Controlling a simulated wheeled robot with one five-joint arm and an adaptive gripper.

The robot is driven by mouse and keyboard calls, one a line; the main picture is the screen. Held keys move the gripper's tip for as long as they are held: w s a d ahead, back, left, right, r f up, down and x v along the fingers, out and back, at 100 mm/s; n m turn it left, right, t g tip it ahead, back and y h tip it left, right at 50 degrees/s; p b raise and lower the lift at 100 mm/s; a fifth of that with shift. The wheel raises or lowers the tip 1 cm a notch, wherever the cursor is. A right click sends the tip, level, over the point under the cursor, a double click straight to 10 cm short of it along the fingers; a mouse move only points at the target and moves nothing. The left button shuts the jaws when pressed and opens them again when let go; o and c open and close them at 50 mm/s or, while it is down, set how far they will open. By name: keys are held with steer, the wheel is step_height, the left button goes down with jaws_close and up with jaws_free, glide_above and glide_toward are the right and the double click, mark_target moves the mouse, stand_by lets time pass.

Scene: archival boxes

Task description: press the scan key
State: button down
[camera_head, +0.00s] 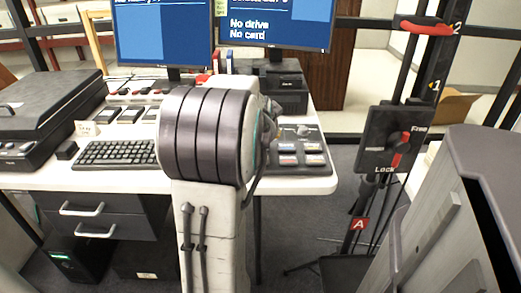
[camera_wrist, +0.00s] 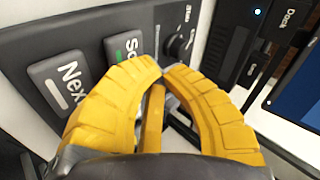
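The scan key (camera_wrist: 124,46) is a grey key with a green stripe on a dark panel in the wrist view. Only "Sc" of its label shows; my left finger covers the rest. My gripper (camera_wrist: 163,70) has two yellow fingers with their tips together, nothing between them. The tips overlap the key's lower right edge in the picture; I cannot tell whether they touch it. In the head view, the key panel (camera_head: 318,169) is right of my arm, which hides my gripper. I cannot read which key there is scan.
A grey "Next" key (camera_wrist: 66,82) is left of the scan key, and a black knob (camera_wrist: 178,46) is right of it. A black "Dock" unit (camera_wrist: 240,40) stands beyond. A keyboard (camera_head: 115,154) and monitors (camera_head: 160,32) are on the white desk. A lever stand (camera_head: 390,140) is at right.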

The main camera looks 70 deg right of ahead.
steer(key=shift+f+b, duration=0.95)
steer(key=shift+f, duration=0.05)
stand_by(2.5)
steer(key=shift+r, duration=0.2)
steer(key=shift+r+p, duration=0.65)
steer(key=shift+r, duration=0.1)
steer(key=shift+r, duration=0.15)
steer(key=shift+r+p, duration=1.95)
steer(key=shift+r, duration=0.45)
